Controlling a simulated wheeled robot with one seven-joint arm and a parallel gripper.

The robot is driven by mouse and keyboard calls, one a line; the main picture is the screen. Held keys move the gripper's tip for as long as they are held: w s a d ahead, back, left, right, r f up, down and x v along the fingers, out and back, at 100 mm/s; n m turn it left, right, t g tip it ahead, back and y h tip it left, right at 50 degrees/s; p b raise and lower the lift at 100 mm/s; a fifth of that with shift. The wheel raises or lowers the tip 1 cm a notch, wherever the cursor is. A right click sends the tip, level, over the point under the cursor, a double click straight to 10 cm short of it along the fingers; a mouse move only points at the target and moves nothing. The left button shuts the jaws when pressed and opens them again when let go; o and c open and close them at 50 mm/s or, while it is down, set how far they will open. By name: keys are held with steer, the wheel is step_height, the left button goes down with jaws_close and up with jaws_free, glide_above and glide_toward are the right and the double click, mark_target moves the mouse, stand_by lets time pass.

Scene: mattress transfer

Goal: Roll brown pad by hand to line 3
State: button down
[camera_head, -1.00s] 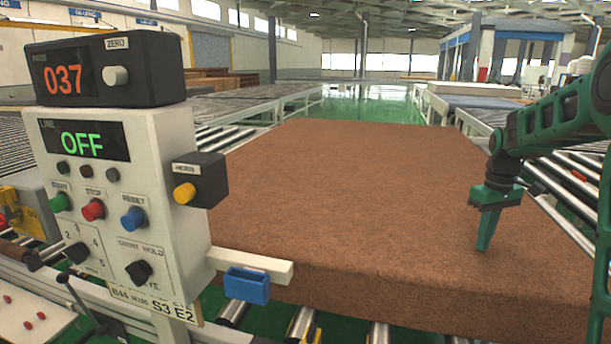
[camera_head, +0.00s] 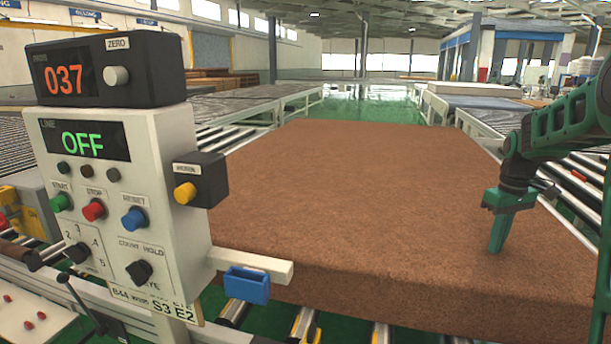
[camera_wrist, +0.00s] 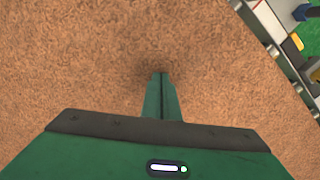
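The brown pad (camera_head: 330,190) is a thick slab lying flat on a roller conveyor, reaching from the near edge toward the back. My gripper (camera_head: 495,246) points down at the pad's right part, with its fingertips at or just above the top surface; I cannot tell if they touch. In the wrist view, the two green fingers (camera_wrist: 162,95) are together with nothing between them, and the brown pad (camera_wrist: 80,60) fills most of the picture.
A control panel (camera_head: 190,265) stands at the left, with a display reading OFF and a counter (camera_head: 105,70) reading 037. A blue holder (camera_head: 246,286) on a white bar juts toward the pad's near left corner. Metal rollers (camera_head: 590,205) run along the right. Grey conveyor tables (camera_head: 250,100) lie behind.

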mark_target(567, 261)
steer(key=shift+s+d+f, duration=0.1)
steer(key=shift+s+d, duration=0.8)
steer(key=shift+d, duration=2)
steer(key=shift+s+d+f, duration=0.1)
steer(key=shift+s+d, duration=0.85)
steer(key=shift+d, duration=2)
steer(key=shift+s+d+f, duration=0.1)
steer(key=shift+s+d, duration=0.8)
steer(key=shift+d, duration=2)
steer(key=shift+w+a, duration=0.1)
steer(key=shift+r, duration=0.15)
steer(key=shift+w+r, duration=0.1)
steer(key=shift+r, duration=0.4)
step_height(567, 261, up, 6)
steer(key=shift+r, duration=0.1)
